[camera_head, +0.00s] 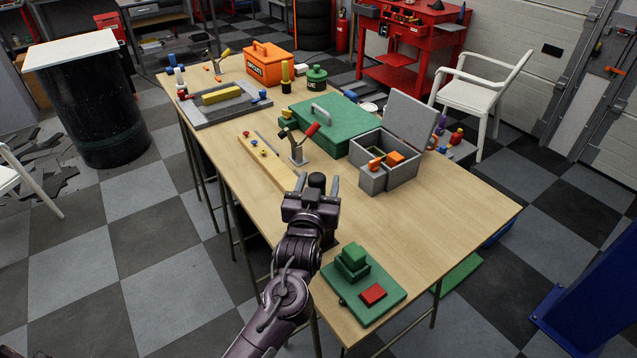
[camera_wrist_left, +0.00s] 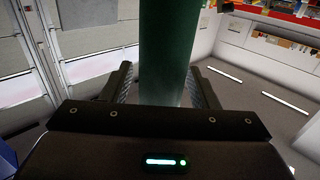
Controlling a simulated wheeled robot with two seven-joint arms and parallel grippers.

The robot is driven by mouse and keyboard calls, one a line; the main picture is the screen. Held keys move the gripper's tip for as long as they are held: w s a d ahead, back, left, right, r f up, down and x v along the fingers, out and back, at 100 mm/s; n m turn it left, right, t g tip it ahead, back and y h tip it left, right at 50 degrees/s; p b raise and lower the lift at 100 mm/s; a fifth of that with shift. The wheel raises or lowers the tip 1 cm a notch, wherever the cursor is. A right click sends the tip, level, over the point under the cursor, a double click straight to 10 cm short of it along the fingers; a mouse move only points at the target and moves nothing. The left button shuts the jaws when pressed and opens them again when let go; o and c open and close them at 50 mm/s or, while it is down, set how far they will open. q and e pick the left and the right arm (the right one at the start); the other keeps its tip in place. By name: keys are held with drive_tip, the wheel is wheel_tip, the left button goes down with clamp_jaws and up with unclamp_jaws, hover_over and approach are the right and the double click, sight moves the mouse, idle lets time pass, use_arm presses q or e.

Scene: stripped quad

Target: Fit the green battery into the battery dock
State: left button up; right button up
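My left gripper (camera_head: 318,186) is over the table's near part, its two fingers either side of a dark round end (camera_head: 317,181). In the left wrist view a green cylinder, which I take as the green battery (camera_wrist_left: 167,50), stands between the fingers (camera_wrist_left: 165,92). The fingers look closed on it; its far end runs out of the picture. In the head view its green body is hidden. I cannot tell for certain which fixture is the battery dock; a green board (camera_head: 385,300) with a stepped green block and a red block lies right of my forearm. My right gripper is not in view.
Beyond the gripper are a wooden strip (camera_head: 275,170), a small stand with a red handle (camera_head: 297,150), a green case (camera_head: 335,125) and an open grey box (camera_head: 372,182). A grey tray (camera_head: 205,117) and orange box (camera_head: 266,65) are farther back. The table's right part (camera_head: 450,210) is clear.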

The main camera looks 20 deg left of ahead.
use_arm(q)
drive_tip(key=shift+r, duration=0.2)
drive_tip(key=shift+s+d+f, duration=0.1)
drive_tip(key=shift+s+f, duration=0.05)
drive_tip(key=shift+s, duration=0.15)
drive_tip(key=s+d+b, duration=0.1)
drive_tip(key=s+b, duration=0.2)
drive_tip(key=s, duration=0.8)
drive_tip(key=shift+s+d, duration=0.15)
